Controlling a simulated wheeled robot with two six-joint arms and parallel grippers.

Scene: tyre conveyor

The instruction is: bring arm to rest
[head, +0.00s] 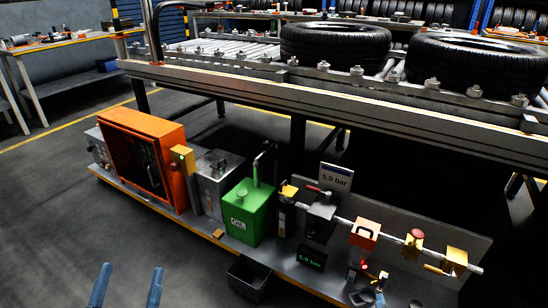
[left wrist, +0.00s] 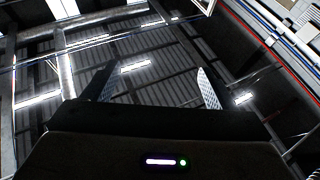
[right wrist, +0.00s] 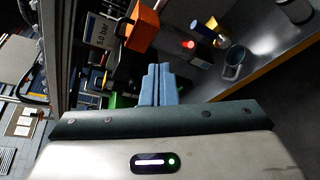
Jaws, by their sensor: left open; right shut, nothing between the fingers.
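My left gripper (head: 129,266) shows at the bottom left of the head view as two blue fingertips pointing up, apart, with only floor behind them. It is open and empty; the left wrist view (left wrist: 156,72) shows its two spread fingers against the ceiling. My right gripper (right wrist: 158,70) has its blue fingers pressed together with nothing between them in the right wrist view. Beyond its tips are an orange box (right wrist: 143,26) and a red light (right wrist: 189,44).
A roller conveyor with a metal rail (head: 300,92) carries two tyres (head: 335,45) (head: 465,62). Below it, a low shelf holds an orange cabinet (head: 145,158), a green oil can (head: 247,212) and valves on a pipe (head: 414,238). A dark bin (head: 249,278) stands in front. Floor at left is clear.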

